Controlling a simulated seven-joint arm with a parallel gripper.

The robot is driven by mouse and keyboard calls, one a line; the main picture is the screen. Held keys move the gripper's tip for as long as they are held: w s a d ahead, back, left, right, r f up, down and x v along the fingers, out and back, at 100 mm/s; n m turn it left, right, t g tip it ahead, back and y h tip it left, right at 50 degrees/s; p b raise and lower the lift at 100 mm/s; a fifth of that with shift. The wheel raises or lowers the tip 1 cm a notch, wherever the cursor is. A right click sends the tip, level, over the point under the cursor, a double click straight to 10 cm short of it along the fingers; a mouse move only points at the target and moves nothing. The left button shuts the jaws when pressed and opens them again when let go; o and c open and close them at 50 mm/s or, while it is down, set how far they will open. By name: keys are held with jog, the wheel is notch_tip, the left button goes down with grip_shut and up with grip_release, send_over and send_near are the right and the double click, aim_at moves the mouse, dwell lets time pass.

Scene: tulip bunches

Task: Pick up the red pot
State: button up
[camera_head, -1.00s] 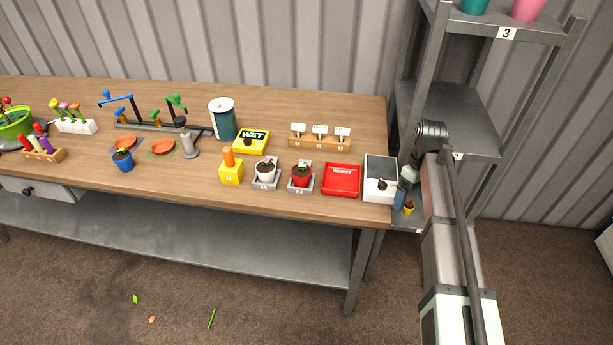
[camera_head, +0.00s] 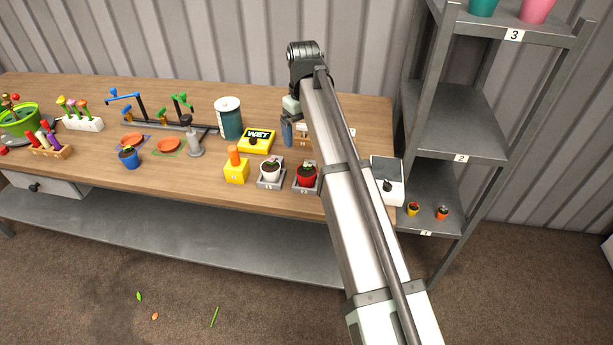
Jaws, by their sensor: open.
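The red pot (camera_head: 306,181) holds dark soil and a small green sprout. It stands upright in a grey square tray near the table's front edge, just right of a white pot (camera_head: 269,174) in a similar tray. My gripper (camera_head: 287,143) points down, above and behind the two pots in the picture, apart from the red pot. Its blue finger shows, with nothing seen between the jaws.
A yellow block with an orange peg (camera_head: 236,172) and a yellow WET box (camera_head: 256,141) stand left of the pots. A wooden label rack (camera_head: 303,140) is partly hidden behind my arm. A white box (camera_head: 387,181) is at the right edge. Small pots (camera_head: 413,209) sit on the shelf.

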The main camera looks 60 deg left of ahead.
send_over(307, 167)
jog(key=f, duration=0.8)
jog(key=shift+s+a, duration=0.1)
jog(key=shift+s, duration=0.25)
jog(key=shift+w+f, duration=0.15)
jog(key=shift+f, duration=1.25)
jog(key=shift+w+f, duration=0.15)
jog(key=shift+f, duration=1.25)
jog(key=c, duration=1.2)
